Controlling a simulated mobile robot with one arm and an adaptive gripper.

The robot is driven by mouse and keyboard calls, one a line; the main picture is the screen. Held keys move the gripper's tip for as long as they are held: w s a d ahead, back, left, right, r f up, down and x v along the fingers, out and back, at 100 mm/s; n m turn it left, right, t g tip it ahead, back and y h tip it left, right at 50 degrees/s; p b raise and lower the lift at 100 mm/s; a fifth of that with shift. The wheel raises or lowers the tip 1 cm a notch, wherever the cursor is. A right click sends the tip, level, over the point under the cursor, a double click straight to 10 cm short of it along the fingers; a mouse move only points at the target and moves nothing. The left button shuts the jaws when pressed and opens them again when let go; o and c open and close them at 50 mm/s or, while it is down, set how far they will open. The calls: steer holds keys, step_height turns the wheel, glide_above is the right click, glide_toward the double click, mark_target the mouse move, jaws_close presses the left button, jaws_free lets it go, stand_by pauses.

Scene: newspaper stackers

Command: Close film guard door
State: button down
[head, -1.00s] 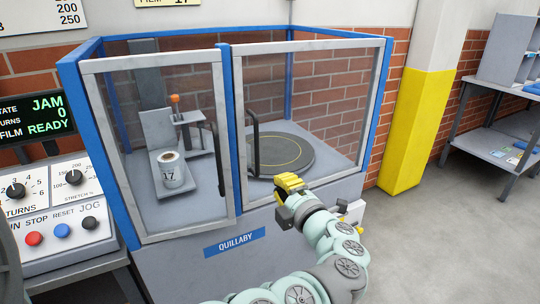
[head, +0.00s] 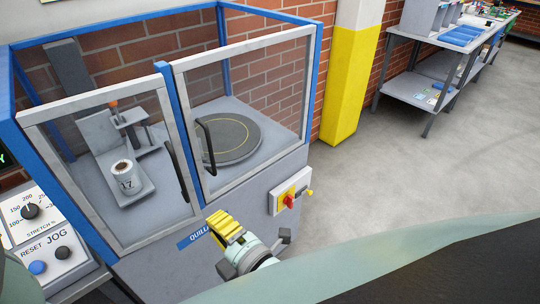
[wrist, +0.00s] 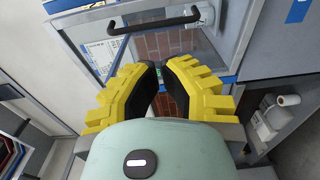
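The film guard (head: 168,120) is a blue-framed cabinet with two grey-framed clear panels, each with a black bar handle. The left panel (head: 60,128) has its handle (head: 177,170) near its right edge. The right panel (head: 243,55) has its handle (head: 207,147) near its left edge. I cannot tell which panel is the door or whether it stands slightly ajar. My gripper (head: 217,222) has yellow fingers and is in front of the cabinet, below the handles. In the wrist view its fingertips (wrist: 160,68) nearly meet with nothing held; a black handle (wrist: 155,24) lies beyond them.
A roll marked 17 (head: 124,177) and a turntable (head: 230,138) are inside the cabinet. A red-and-yellow switch (head: 290,198) is on its right side. A control panel (head: 40,235) stands at left.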

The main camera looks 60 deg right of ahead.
mark_target(184, 185)
steer(key=shift+w+d+p, duration=0.4)
steer(key=shift+w+p, duration=0.35)
steer(key=shift+w, duration=1.3)
steer(key=shift+w+d+p, duration=0.4)
steer(key=shift+w+p, duration=0.4)
steer(key=shift+w, duration=1.3)
steer(key=shift+w+d+p, duration=0.4)
steer(key=shift+w+p, duration=0.35)
steer(key=shift+w, duration=1.3)
steer(key=b, duration=0.1)
steer(key=f+b, duration=0.1)
steer(key=b, duration=0.1)
steer(key=shift+s+d+f, duration=0.15)
steer(key=shift+d+f, duration=0.05)
steer(key=shift+d, duration=0.15)
steer(key=shift+d+n+y+b, duration=0.1)
steer(key=shift+n+y+b, duration=0.2)
steer(key=shift+b, duration=0.3)
steer(key=w+r+y+b, duration=0.1)
steer(key=w+b, duration=0.1)
steer(key=shift+d+r+b, duration=0.1)
steer(key=shift+r+b, duration=0.1)
steer(key=shift+b, duration=0.15)
